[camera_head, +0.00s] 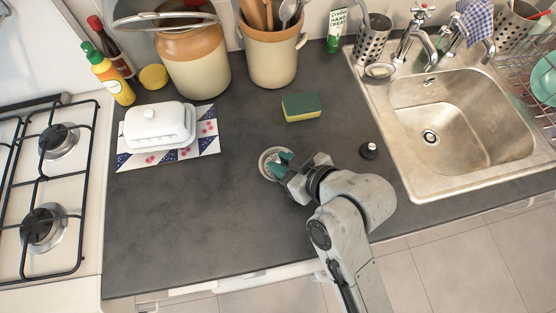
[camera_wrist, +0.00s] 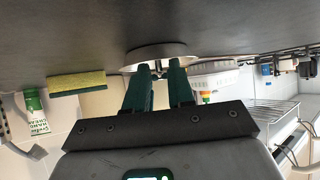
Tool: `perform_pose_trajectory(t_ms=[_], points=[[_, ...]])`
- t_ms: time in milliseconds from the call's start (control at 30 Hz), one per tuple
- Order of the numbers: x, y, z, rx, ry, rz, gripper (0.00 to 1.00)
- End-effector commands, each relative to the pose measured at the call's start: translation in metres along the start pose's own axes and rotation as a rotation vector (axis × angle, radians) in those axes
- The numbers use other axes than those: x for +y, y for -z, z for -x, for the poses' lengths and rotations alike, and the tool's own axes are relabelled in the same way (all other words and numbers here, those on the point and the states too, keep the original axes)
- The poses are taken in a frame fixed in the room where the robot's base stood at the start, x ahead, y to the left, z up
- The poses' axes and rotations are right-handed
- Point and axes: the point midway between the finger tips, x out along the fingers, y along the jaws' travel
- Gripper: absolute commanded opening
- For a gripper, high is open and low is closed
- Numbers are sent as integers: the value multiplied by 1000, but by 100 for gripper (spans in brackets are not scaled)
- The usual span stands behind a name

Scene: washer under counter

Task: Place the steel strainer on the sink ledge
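The steel strainer (camera_head: 265,167) is a small round metal piece on the dark counter, left of the sink. In the wrist view it (camera_wrist: 150,52) shows as a pale disc at the fingertips. My gripper (camera_head: 281,162) is over its right part, with green fingers. In the wrist view my gripper (camera_wrist: 160,70) has a visible gap between the fingers, with a small dark part of the strainer near the gap. The fingers partly hide the strainer. The sink ledge (camera_head: 387,128) is the steel rim around the basin at the right.
A black stopper (camera_head: 368,150) stands between my gripper and the sink. A sponge (camera_head: 301,107) lies behind. A butter dish (camera_head: 160,125) is on a patterned mat at left. Crocks line the wall. A small dish (camera_head: 380,71) sits at the ledge's back left corner. The front counter is clear.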

Motion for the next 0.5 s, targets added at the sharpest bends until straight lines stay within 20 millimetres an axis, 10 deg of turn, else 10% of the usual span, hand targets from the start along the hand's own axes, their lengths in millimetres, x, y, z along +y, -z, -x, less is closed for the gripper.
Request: perform_pose_trajectory(t_ms=[267, 500], points=[[0, 0, -2, 1, 0, 0, 22], [0, 0, -2, 0, 0, 0, 0]])
